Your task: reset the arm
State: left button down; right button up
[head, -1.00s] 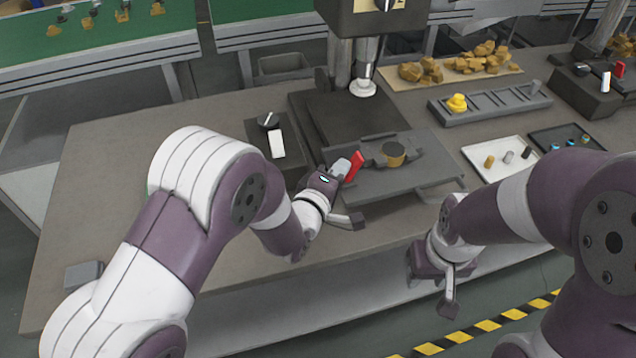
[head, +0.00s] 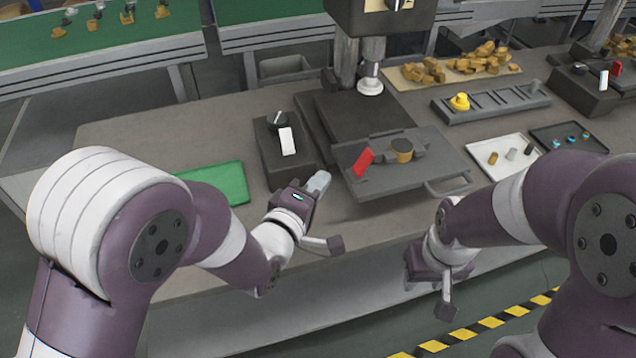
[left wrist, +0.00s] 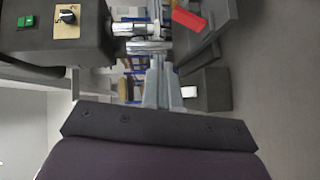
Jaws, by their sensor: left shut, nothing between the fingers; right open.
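My left gripper (head: 318,184) is shut and empty, just above the table's front part, left of the grey tray plate (head: 385,188) of the press. In the left wrist view its fingers (left wrist: 162,88) are together with nothing between them. My right gripper (head: 441,290) hangs in front of the table's front edge, empty; its fingers are mostly hidden in the head view.
The press (head: 372,60) stands behind the tray plate, which carries a red block (head: 363,162) and a round brass-coloured piece (head: 402,150). A dark box with a white switch (head: 288,142) stands left of it. A green mat (head: 216,183) lies behind my left arm.

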pick_arm(q)
jog(key=shift+a, duration=0.1)
jog(key=s+a+f+m+g+y, duration=0.55)
jog(key=s+f+m+g, duration=0.2)
jog(key=f+m, duration=0.25)
jog(key=s+a+r+g+y+p, duration=0.1)
jog(key=s+a+g, duration=0.1)
jog(key=a, duration=0.4)
jog(key=s+a+r+m+g+y, duration=0.1)
jog(key=s+a+r+g, duration=0.1)
jog(key=a, duration=0.4)
jog(key=s+g, duration=0.1)
jog(key=s, duration=0.1)
jog(key=shift+s+a+g+p, duration=0.2)
jog(key=shift+s+g+p, duration=0.1)
jog(key=shift+g+p, duration=0.1)
